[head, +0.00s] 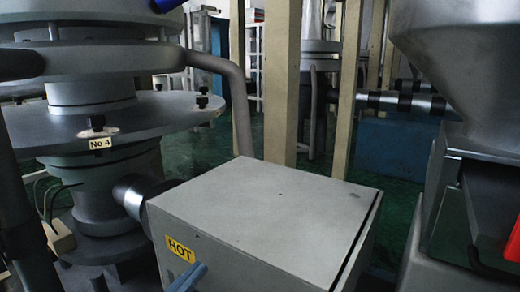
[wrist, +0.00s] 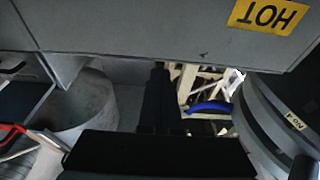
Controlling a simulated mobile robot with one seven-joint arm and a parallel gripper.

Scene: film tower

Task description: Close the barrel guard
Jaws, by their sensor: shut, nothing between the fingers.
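The barrel guard appears to be the grey box-shaped cover (head: 265,205) at the lower middle of the head view, with a yellow HOT label (head: 180,249) on its front-left face. A blue-grey bar (head: 188,278) sticks out below the label. A dark gap runs along the cover's right edge; I cannot tell how far the guard stands open. In the wrist view the grey face with the upside-down HOT label (wrist: 267,14) fills the top. My gripper (wrist: 158,72) is shut and empty, its black fingers pointing up at the lower edge of that face. Contact cannot be told.
A metal hopper (head: 460,60) stands at the right. Beige posts (head: 282,80) rise behind. Green floor (head: 395,170) shows between the machines.

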